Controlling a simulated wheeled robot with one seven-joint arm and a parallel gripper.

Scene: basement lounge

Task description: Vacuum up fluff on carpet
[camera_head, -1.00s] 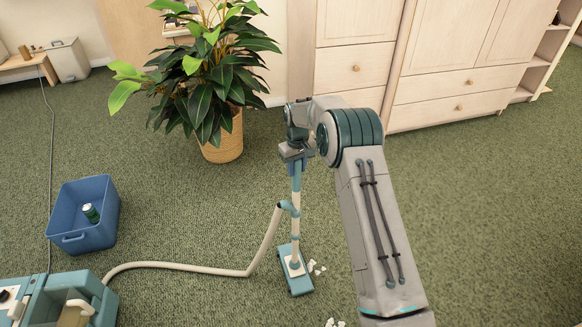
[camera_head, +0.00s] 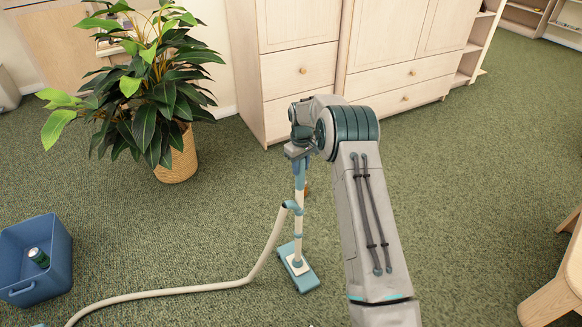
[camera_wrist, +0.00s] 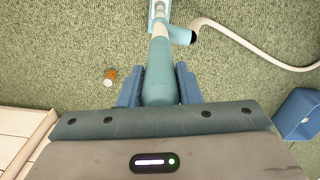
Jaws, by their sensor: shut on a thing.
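My gripper (camera_wrist: 160,88) is shut on the teal wand (camera_wrist: 159,70) of the vacuum cleaner. In the head view the wand (camera_head: 298,230) stands nearly upright, and its teal floor nozzle (camera_head: 299,268) rests on the green carpet (camera_head: 400,200). A cream hose (camera_head: 200,288) runs from the wand to the lower left. The vacuum's body is almost wholly outside the frame. I see no clear white fluff in either current view.
A potted plant (camera_head: 175,158) and a wooden cabinet (camera_head: 380,72) stand behind. Wooden furniture (camera_head: 560,285) is at the lower right. A small orange-and-white object (camera_wrist: 110,77) lies on the carpet.

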